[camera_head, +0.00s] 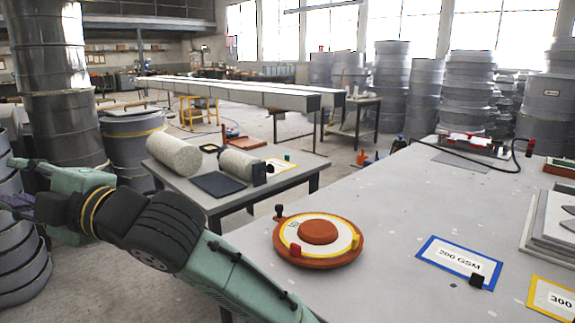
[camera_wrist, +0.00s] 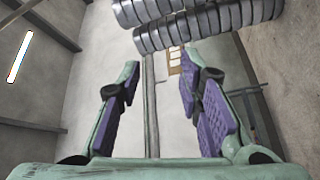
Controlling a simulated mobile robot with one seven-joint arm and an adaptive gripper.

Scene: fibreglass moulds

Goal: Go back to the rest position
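My gripper (camera_wrist: 158,75) shows in the wrist view with its two purple-padded fingers spread apart. Nothing is between them. In the head view my arm reaches from the bottom middle toward the left edge, and my gripper (camera_head: 12,185) is partly cut off there. It is clear of both tables and close to the stacked grey drums at the left. The wrist view is turned sideways and shows a wall, a pale floor or ceiling and ribbed grey drums (camera_wrist: 190,22).
The grey table (camera_head: 390,220) carries an orange round mould (camera_head: 318,232), a blue-bordered "200 GSM" card (camera_head: 458,262) and a yellow-bordered card (camera_head: 552,298). A smaller table (camera_head: 285,180) behind my arm holds rolls (camera_head: 174,155). Stacked drums (camera_head: 62,130) stand at left.

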